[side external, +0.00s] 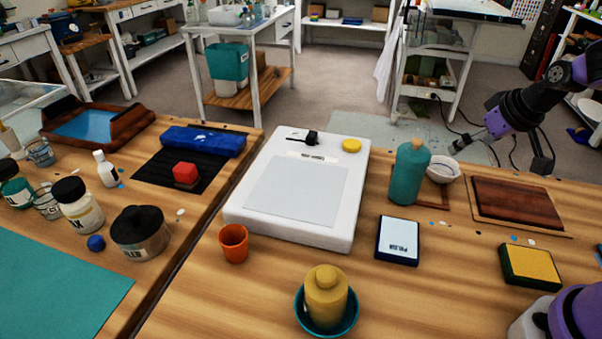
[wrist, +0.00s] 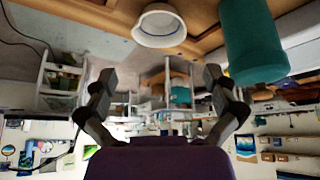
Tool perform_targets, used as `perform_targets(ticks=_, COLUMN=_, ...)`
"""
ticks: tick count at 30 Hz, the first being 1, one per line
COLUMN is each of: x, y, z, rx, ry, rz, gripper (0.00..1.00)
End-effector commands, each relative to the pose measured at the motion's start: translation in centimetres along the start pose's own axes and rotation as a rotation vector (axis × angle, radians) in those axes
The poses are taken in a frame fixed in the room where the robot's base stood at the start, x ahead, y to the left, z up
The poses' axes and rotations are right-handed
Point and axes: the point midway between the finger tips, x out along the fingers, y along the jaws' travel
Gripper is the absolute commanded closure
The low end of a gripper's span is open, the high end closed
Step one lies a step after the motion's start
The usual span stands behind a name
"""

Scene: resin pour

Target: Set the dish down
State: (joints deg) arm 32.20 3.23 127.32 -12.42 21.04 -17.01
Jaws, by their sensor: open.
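The dish appears to be the small white bowl (side external: 442,169). It looks upright, resting at the back of the wooden table by a thin brown board (side external: 432,199), just right of the teal bottle (side external: 410,172). My gripper (side external: 457,146) is just behind and above the bowl, reaching in from the right. In the wrist view, which looks upside down, the two fingers of my gripper (wrist: 158,78) are wide apart with nothing between them. The bowl (wrist: 160,27) shows beyond the fingertips, apart from them, and the teal bottle (wrist: 252,42) stands beside it.
A wooden block (side external: 515,203) lies right of the bowl. A white scale-like slab (side external: 302,190), a labelled pad (side external: 398,240) and a yellow pad (side external: 531,267) lie nearby. A yellow jar (side external: 326,297) stands in a teal saucer (side external: 352,323) at the front. Bare table lies between them.

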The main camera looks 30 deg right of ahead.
Motion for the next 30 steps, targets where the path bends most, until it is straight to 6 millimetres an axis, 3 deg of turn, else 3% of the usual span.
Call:
perform_targets(ticks=8, x=-3.2, y=-0.6, z=-0.1, rx=-0.009, ry=0.001, rz=-0.001, gripper=0.00)
perform_targets(ticks=13, x=-7.0, y=-5.8, z=1.0, rx=-0.075, ry=-0.011, rz=-0.021, gripper=0.00)
perform_targets(ticks=15, x=-8.9, y=-8.1, z=2.2, rx=-0.098, ry=-0.016, rz=-0.034, gripper=0.00)
perform_targets(ticks=19, x=-11.4, y=-10.7, z=4.8, rx=-0.116, ry=-0.024, rz=-0.057, gripper=0.00)
perform_targets(ticks=24, x=-12.8, y=-11.8, z=6.7, rx=-0.119, ry=-0.032, rz=-0.074, gripper=0.00)
perform_targets(ticks=30, x=-12.8, y=-11.8, z=6.8, rx=-0.116, ry=-0.035, rz=-0.073, gripper=0.00)
